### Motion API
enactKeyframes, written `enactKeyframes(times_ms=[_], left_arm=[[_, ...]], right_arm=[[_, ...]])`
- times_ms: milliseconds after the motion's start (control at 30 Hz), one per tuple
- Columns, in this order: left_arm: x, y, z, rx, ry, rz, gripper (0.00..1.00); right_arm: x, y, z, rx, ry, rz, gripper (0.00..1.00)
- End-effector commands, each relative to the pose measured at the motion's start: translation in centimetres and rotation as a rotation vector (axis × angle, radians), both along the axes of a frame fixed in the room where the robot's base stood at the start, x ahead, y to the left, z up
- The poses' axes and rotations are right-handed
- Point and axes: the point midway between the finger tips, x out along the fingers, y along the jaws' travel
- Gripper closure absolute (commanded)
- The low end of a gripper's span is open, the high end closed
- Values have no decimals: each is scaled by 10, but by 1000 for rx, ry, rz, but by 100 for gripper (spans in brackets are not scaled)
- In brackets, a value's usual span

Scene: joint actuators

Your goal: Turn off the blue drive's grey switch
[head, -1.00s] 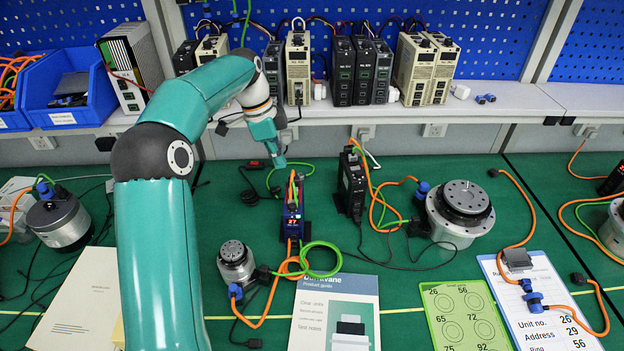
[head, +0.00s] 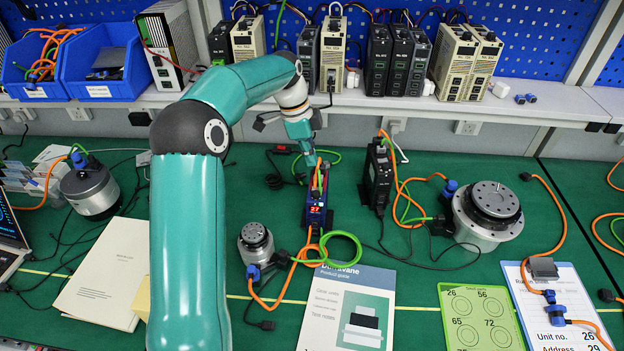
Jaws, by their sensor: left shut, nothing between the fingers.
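The blue drive (head: 316,211) stands upright on the green bench near the centre, with a lit red display reading 27 on its front. Orange and green cables run from its top and bottom. My left gripper (head: 311,161) points down just behind and above the drive's top, with its fingers shut and empty. I cannot tell whether the fingertips touch the drive. The grey switch is too small or hidden to make out. My right gripper is not in view.
A black drive (head: 378,177) stands right of the blue one. A small motor (head: 257,245) sits at front left and a larger motor (head: 487,213) at right. A booklet (head: 350,305) lies in front. Several drives line the shelf (head: 375,103) behind. Loose cables cross the bench.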

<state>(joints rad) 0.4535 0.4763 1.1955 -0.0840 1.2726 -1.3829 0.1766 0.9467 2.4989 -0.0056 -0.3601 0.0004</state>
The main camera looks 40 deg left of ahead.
Motion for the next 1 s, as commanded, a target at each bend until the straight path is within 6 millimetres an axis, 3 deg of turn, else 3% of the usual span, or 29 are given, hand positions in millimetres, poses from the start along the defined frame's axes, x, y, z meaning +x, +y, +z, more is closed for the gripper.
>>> enactKeyframes(times_ms=[200, 400, 1000], left_arm=[[5, -9, -43, -2, 4, -1, 100], [3, -5, -69, -1, 3, 0, 100], [6, -7, -82, -8, -5, -6, 100]], right_arm=[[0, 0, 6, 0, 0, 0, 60], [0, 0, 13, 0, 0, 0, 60], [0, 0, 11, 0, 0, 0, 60]])
